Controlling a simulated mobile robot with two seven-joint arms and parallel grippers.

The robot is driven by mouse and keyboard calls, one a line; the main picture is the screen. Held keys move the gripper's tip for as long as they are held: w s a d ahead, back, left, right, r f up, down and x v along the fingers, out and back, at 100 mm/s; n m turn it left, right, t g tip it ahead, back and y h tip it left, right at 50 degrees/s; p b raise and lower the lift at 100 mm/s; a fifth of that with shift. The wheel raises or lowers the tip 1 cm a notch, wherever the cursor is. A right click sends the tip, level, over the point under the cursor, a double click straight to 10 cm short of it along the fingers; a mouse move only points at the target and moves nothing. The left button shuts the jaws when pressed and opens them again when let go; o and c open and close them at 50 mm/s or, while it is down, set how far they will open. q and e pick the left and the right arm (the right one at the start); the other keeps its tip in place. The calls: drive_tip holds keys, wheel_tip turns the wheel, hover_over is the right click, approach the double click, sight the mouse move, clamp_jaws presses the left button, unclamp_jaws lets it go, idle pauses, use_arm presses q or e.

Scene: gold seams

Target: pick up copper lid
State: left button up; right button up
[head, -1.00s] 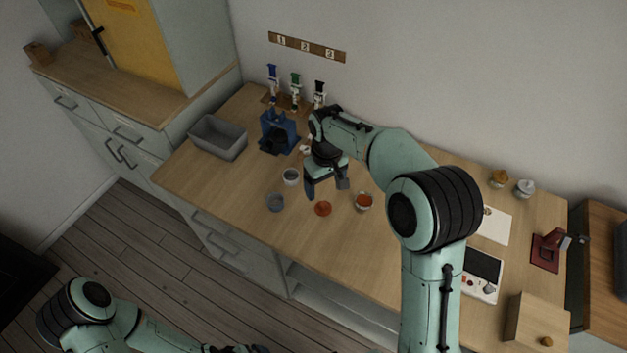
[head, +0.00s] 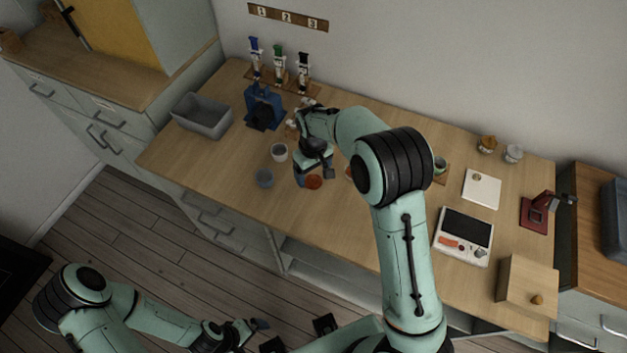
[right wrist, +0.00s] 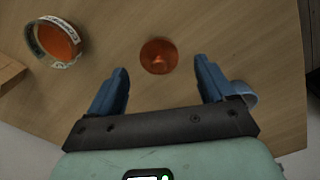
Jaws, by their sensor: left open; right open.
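The copper lid (head: 313,182) is a small round orange-brown disc lying on the wooden table. In the right wrist view the copper lid (right wrist: 159,56) shows whole, with a small raised knob at its middle. My right gripper (head: 315,177) is open and points down over the lid, partly covering it in the head view. In the right wrist view the spread blue fingers of my right gripper (right wrist: 162,72) have the lid between and just beyond their tips, with nothing held. My left gripper (head: 266,335) is open and empty, low in front of the table.
A grey bin (head: 202,116) and a blue stand (head: 263,108) are further back.

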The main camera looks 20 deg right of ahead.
sight(313, 180)
drive_tip(key=shift+f, duration=1.4)
drive_tip(key=c, duration=1.1)
